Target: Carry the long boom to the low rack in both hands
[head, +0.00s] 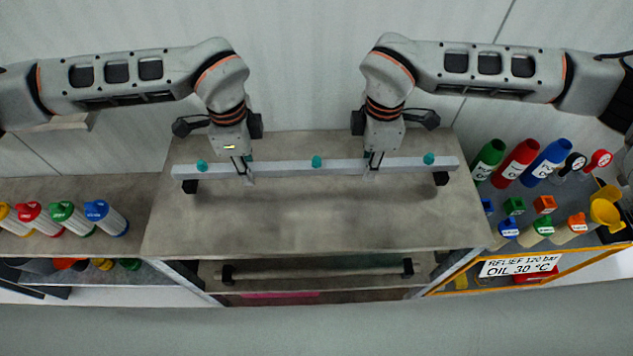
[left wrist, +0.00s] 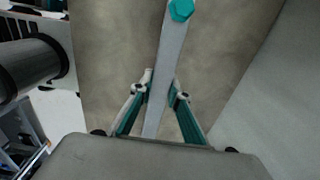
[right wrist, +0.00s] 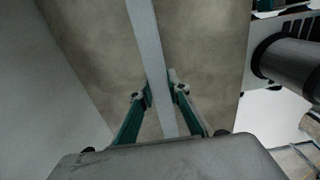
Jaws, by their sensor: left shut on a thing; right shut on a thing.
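The long boom (head: 285,168) is a light grey bar with teal knobs, lying level across the worktop's width. My left gripper (head: 243,172) is shut on the boom left of its middle. My right gripper (head: 372,170) is shut on it right of its middle. Both wrist views show the bar between the fingers, in the left wrist view (left wrist: 165,90) and the right wrist view (right wrist: 155,75). Black blocks (head: 190,186) sit under both boom ends; I cannot tell whether the boom touches them. Below the worktop's front edge, a low shelf (head: 320,287) has a grey bar with black end pieces.
The grey worktop (head: 310,225) is bare in front of the boom. Several coloured-cap bottles (head: 65,218) stand on the left. A wall is close behind.

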